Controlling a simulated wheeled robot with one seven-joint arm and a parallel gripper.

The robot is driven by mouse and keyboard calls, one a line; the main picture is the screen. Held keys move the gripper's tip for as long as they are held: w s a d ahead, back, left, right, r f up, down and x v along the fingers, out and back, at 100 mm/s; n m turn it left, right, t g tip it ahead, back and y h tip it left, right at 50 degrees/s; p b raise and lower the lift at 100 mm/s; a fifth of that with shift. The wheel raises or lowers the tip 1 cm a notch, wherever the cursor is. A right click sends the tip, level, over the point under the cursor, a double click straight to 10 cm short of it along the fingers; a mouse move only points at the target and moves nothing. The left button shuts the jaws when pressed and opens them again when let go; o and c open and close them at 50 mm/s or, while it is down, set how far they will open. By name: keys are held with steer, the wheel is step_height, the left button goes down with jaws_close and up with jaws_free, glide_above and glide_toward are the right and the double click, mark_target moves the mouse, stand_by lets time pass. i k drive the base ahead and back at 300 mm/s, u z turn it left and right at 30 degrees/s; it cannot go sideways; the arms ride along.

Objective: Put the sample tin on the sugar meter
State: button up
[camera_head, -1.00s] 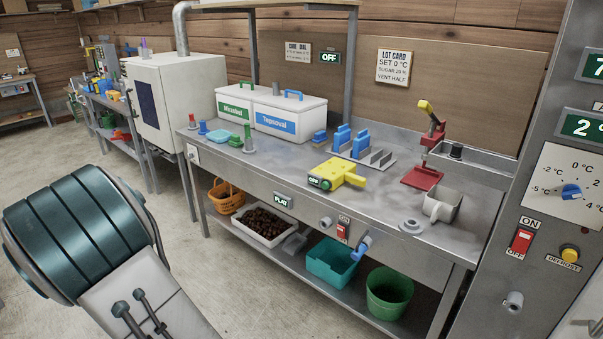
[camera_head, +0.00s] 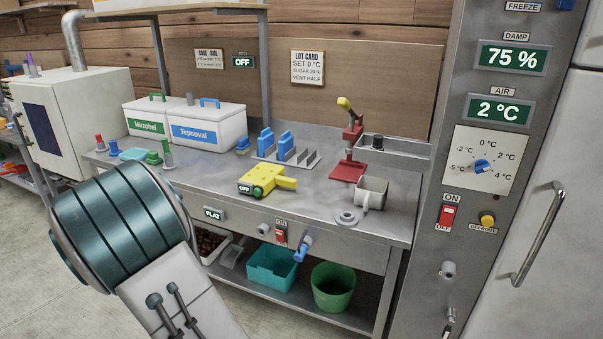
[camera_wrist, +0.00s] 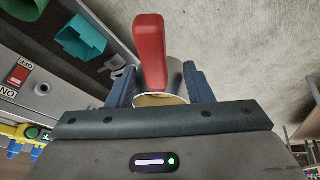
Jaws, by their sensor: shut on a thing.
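In the wrist view my gripper (camera_wrist: 160,92) is shut on a tin, taken to be the sample tin (camera_wrist: 176,78). It is a grey cylinder with a pale, yellowish inside and a long red handle (camera_wrist: 150,50) in front of it. The blue fingers stand on either side of it, over the floor beside the bench. The head view shows only my arm, not the gripper or the tin. No label names the sugar meter. A yellow device (camera_head: 275,183) with a small OFF display lies on the bench; I cannot tell if it is the meter.
The steel bench (camera_head: 315,205) holds two lidded white boxes, a red stand (camera_head: 348,170) with a lever, a grey cup (camera_head: 372,193) and a round grey disc (camera_head: 347,217). A teal bin (camera_head: 272,268) and green bucket (camera_head: 333,287) sit below. A tall control panel (camera_head: 485,190) stands right.

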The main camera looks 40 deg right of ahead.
mark_target(259, 178)
steer(key=z, duration=1.05)
